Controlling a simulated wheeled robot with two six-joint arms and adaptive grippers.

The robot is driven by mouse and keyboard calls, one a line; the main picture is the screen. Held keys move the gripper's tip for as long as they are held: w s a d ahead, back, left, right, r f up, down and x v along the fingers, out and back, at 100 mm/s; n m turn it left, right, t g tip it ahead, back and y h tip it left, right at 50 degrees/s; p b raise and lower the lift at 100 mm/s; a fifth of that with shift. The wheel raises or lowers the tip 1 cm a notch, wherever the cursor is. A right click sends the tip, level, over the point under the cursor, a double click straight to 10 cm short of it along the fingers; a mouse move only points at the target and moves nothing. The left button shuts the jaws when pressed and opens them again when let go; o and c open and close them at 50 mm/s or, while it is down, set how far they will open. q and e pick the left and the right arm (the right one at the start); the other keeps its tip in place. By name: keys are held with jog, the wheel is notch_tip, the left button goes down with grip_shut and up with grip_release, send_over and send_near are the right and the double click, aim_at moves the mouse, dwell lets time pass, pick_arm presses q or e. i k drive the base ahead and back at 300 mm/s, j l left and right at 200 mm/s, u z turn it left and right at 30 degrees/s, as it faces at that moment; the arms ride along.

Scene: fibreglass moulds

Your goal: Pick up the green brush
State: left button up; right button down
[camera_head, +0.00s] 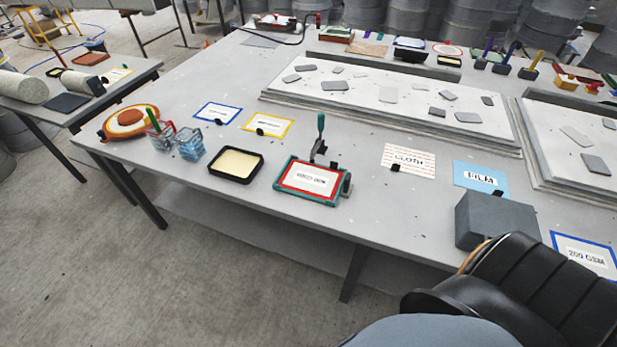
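The green brush (320,130) appears to be the tool with a green upright handle and a dark lower part. It stands on the grey worktable (370,215), just behind a red-and-green framed sign (312,180). Its lower end is partly hard to make out. A second, smaller green stick (153,116) rises from a clear container (161,139) near the left end of the table. Neither of my grippers shows in this view, so nothing of their hold can be seen.
A black tray with cream contents (236,165) lies left of the sign. A grey block (494,222) stands at the right front. Flat moulds (395,101) fill the back. Purple, blue and yellow handles (535,60) stand at the far right. A bulky black ribbed shape covers the lower right.

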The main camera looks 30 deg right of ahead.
aim_at(157, 126)
jog(key=i+j+z, duration=0.35)
jog(key=i, duration=0.2)
jog(key=i+j+z, duration=0.35)
jog(key=i+j, duration=0.2)
